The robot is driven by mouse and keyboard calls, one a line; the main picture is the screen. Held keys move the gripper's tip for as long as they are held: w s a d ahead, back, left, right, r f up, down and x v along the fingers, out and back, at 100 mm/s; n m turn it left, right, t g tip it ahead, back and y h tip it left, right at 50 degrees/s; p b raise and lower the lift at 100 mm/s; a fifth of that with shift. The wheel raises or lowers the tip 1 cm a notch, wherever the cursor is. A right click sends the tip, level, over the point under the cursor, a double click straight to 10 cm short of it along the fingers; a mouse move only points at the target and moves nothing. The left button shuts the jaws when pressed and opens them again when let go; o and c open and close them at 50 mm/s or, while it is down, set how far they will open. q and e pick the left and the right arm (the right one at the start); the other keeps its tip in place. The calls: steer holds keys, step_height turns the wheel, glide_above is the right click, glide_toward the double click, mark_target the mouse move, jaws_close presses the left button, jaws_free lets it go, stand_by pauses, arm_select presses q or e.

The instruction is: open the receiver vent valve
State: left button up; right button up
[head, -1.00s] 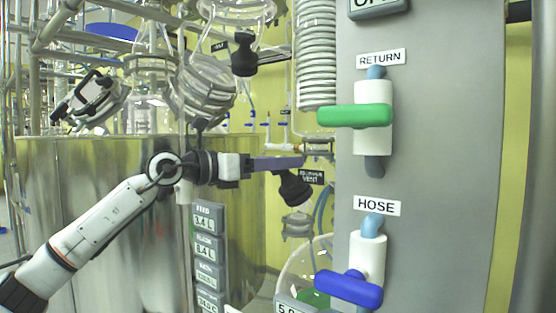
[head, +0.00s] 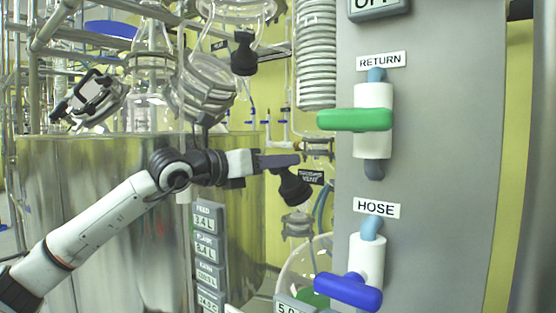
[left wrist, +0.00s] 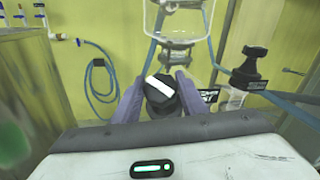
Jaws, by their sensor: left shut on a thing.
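The receiver vent valve has a black knob (head: 294,187), with a dark label (head: 311,177) reading VENT beside it. In the left wrist view the knob (left wrist: 160,88) shows end-on with a white bar slanting across its top. My left gripper (head: 284,161) reaches in from the left in the head view, its fingers at the top of the knob. In the left wrist view its purple fingers (left wrist: 160,95) lie on either side of the knob, shut on it. The fingers hide part of the knob. My right gripper is not in view.
A grey panel (head: 440,150) at the right carries a green RETURN handle (head: 354,120) and a blue HOSE handle (head: 348,291). Another black knob (head: 244,54) hangs above my gripper. A large metal vessel (head: 90,180) stands behind my arm. Glassware (head: 297,226) is close below the knob.

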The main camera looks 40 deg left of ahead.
arm_select(q)
steer(key=n+y+p, duration=0.2)
steer(key=shift+d+r+n+y, duration=0.15)
steer(key=shift+r+n+y, duration=0.15)
steer(key=shift+r+n, duration=0.1)
steer(key=n+g+y+p, duration=0.1)
steer(key=n+y+p, duration=0.1)
steer(key=n+p, duration=0.1)
steer(key=shift+g+y, duration=0.3)
steer(key=shift+g, duration=0.1)
steer(key=shift+f+n+g+y+p, duration=0.1)
steer(key=shift+n+g+y+p, duration=0.4)
steer(key=shift+n+y, duration=0.55)
steer(key=n+g+y, duration=0.1)
steer(key=n+g, duration=0.1)
steer(key=n, duration=0.1)
steer(key=shift+f+n+y, duration=0.1)
steer(key=shift+n+y, duration=0.15)
steer(key=n+g+y, duration=0.1)
steer(key=n+g, duration=0.3)
steer(key=shift+n+g+y, duration=0.3)
steer(key=shift+g+y, duration=0.1)
steer(key=shift+s+a+n+g, duration=0.1)
steer(key=shift+a+n+g, duration=0.1)
steer(key=shift+n+g, duration=0.9)
steer(key=shift+f+n+g+h, duration=0.2)
steer(key=shift+n+g+h, duration=0.1)
steer(key=shift+n+g, duration=0.9)
steer(key=shift+f+n+g, duration=0.15)
steer(key=shift+n+g, duration=0.15)
